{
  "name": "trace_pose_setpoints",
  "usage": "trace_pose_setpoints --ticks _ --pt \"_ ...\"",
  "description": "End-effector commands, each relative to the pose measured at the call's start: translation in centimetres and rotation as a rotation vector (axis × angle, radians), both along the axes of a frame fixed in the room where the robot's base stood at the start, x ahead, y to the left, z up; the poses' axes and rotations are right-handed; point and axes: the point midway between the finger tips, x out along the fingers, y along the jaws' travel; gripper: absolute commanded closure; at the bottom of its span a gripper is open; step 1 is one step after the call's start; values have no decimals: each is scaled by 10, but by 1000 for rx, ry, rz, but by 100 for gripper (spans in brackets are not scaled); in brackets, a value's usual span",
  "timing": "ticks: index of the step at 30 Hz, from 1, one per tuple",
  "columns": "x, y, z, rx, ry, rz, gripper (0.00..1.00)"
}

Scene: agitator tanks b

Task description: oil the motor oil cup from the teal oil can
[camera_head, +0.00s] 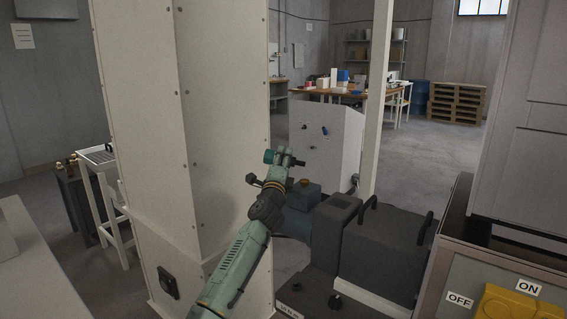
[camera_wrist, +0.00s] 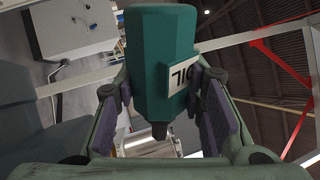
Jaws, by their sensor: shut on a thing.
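My gripper (camera_wrist: 163,112) is shut on the teal oil can (camera_wrist: 160,48), with a pad on either side of it. The can's white label reads upside down in the wrist view, and its dark spout is at the lower end. In the head view the can (camera_head: 271,157) appears tipped on its side at the arm's end, its dark tip toward the right. A small brown cup (camera_head: 303,182), probably the oil cup, sits on the blue-grey motor (camera_head: 300,197), below and slightly right of that tip. A gap shows between them. No oil is visible.
A tall cream panelled column (camera_head: 225,120) stands close to the left of my arm. A dark machine block with handles (camera_head: 385,245) lies right of the motor. A grey control box (camera_head: 325,145) and a cream post (camera_head: 376,100) stand behind.

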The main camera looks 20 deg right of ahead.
Motion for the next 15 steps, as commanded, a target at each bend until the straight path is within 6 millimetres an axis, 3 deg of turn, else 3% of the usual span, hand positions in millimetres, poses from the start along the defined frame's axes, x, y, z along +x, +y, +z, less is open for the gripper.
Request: trace_pose_setpoints --ticks 15 --pt "0 0 -7 -84 31 -2 100"
